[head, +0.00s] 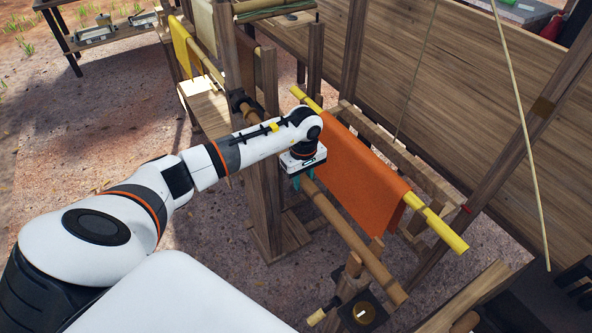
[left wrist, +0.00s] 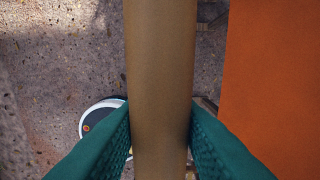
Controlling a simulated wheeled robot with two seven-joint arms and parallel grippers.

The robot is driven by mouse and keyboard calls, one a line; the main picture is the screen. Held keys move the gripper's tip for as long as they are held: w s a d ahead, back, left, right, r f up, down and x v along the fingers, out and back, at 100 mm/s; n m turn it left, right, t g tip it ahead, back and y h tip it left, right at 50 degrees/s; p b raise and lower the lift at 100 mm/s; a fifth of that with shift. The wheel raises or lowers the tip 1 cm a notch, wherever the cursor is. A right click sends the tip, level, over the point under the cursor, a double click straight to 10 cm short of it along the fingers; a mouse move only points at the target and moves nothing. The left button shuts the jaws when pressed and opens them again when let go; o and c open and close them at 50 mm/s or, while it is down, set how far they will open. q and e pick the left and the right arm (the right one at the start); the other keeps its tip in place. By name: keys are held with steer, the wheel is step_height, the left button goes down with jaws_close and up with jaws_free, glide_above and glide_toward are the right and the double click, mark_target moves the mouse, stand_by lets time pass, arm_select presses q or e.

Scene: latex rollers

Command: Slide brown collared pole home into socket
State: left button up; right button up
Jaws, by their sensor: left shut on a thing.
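The brown pole (head: 345,232) runs slantwise from under my left arm down to the lower right, where its end is bare. My left gripper (head: 304,183) has its teal fingers shut around the pole's upper part. In the left wrist view the brown pole (left wrist: 160,70) passes straight between the two fingers (left wrist: 160,140). The pole's far end is hidden behind my arm, and I cannot make out its collar. A dark square plate with a round brass-coloured piece (head: 363,312) sits below the pole's near end; I cannot tell if it is the socket. My right gripper is not in view.
An orange sheet (head: 360,170) hangs on a yellow pole (head: 440,228) just right of the brown pole. A wooden post with a black bracket (head: 243,103) stands behind my arm. A yellow sheet (head: 183,45) hangs farther back. A plank wall (head: 480,110) closes the right side.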

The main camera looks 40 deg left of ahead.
arm_select(q)
steer(key=shift+w+a+b, duration=0.3)
steer(key=shift+a+b, duration=0.2)
steer(key=shift+a, duration=0.25)
steer(key=shift+w+a+b, duration=0.3)
steer(key=shift+a+b, duration=0.25)
steer(key=shift+a, duration=0.15)
steer(key=shift+w+a+b, duration=0.3)
steer(key=shift+a+b, duration=0.2)
steer(key=shift+a, duration=0.25)
steer(key=shift+a+r, duration=0.1)
steer(key=shift+r, duration=0.05)
steer(key=o, duration=1.1)
steer(key=shift+a, duration=0.1)
step_height(320, 180, up, 10)
steer(key=b, duration=0.3)
steer(key=shift+w+r+b, duration=0.1)
steer(key=shift+r+b, duration=0.1)
steer(key=shift+b, duration=0.1)
steer(key=shift+r, duration=0.75)
